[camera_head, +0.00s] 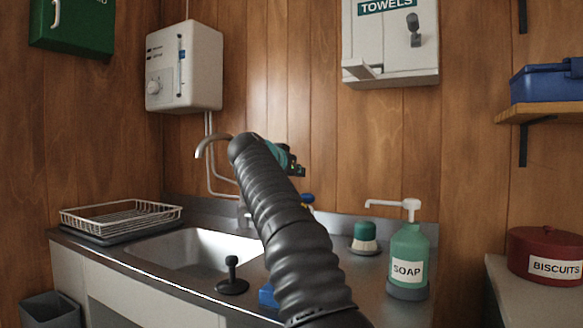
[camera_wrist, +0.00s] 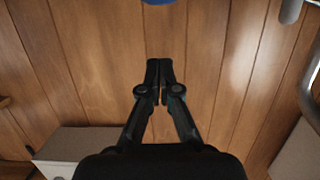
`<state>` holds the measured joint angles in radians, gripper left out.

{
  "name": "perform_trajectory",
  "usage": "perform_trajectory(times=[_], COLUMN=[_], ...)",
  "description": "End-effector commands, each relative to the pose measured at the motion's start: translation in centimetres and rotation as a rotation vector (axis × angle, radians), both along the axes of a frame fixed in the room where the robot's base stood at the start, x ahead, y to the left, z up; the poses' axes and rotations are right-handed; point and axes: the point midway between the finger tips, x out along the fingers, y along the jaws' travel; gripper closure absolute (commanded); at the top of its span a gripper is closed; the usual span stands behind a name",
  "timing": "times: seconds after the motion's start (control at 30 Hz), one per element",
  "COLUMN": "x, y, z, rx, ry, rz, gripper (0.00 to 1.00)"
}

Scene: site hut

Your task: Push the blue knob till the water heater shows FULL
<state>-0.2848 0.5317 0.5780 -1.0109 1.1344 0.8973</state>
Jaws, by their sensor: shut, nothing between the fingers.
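The white water heater (camera_head: 184,68) hangs on the wood wall at the upper left, with a pale round dial and an upright gauge strip (camera_head: 181,68). Its reading is too small to make out. A small blue knob (camera_head: 307,198) shows low beside my arm, partly hidden by it. A blue rounded shape is cut off at the top edge of the wrist view (camera_wrist: 157,2); I cannot tell if it is the same knob. My gripper (camera_wrist: 159,65) is shut and empty, apart from that shape. In the head view my gripper (camera_head: 297,168) is mostly hidden behind my arm.
The curved tap (camera_head: 212,143) and sink (camera_head: 190,248) lie left of my arm. A black plunger-like item (camera_head: 232,275) stands at the sink's front. A soap bottle (camera_head: 408,255) and a green-topped item (camera_head: 364,236) stand to the right. A towel dispenser (camera_head: 391,45) hangs above.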

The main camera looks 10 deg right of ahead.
Motion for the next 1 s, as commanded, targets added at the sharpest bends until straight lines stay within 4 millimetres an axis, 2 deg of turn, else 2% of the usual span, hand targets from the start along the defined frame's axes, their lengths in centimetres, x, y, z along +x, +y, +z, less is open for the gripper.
perform_trajectory(times=[0.27, 0.7, 1.0], x=[3.2, 3.0, 3.0], y=[-2.4, -2.2, -2.2], z=[-0.9, -4.4, -4.9], rx=[0.001, 0.000, 0.001], ry=[0.000, 0.000, -0.001], rz=[-0.001, 0.000, 0.000], gripper=[1.00, 1.00, 1.00])
